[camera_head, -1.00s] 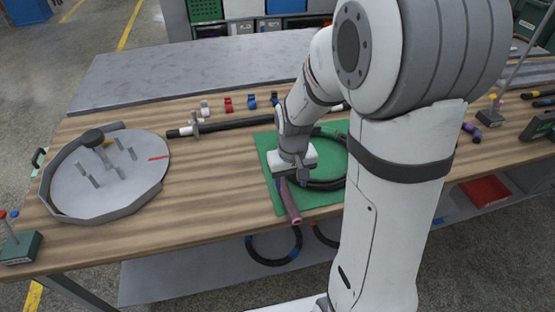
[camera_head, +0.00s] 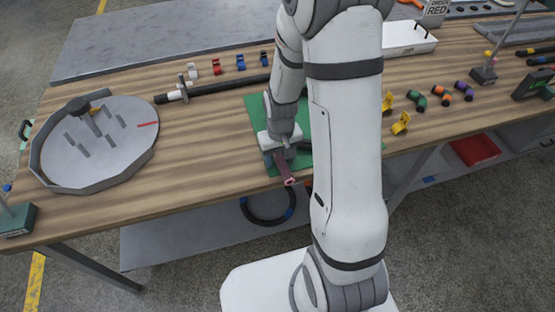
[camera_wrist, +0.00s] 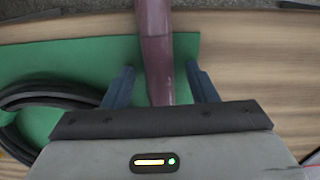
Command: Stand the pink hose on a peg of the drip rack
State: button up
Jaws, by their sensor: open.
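The pink hose (camera_head: 287,172) lies on the green mat, its near end pointing toward the bench's front edge. It also shows in the wrist view (camera_wrist: 157,50), running between my two fingers with a gap on each side. My gripper (camera_wrist: 160,84) is open and straddles the hose. In the head view my gripper (camera_head: 281,156) is low over the mat, and it hides the far part of the hose. The drip rack (camera_head: 132,152) is the round grey tray at the bench's left, with several upright pegs (camera_head: 82,151) and a low rim.
The green mat (camera_wrist: 105,58) also carries a coiled black hose (camera_wrist: 45,92) left of my gripper in the wrist view. A long black bar (camera_head: 222,88) lies behind the mat. Small coloured clips stand farther back. Bare wood separates rack and mat.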

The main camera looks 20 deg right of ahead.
grip_shut()
dwell(0.4)
jog(key=shift+r, duration=0.1)
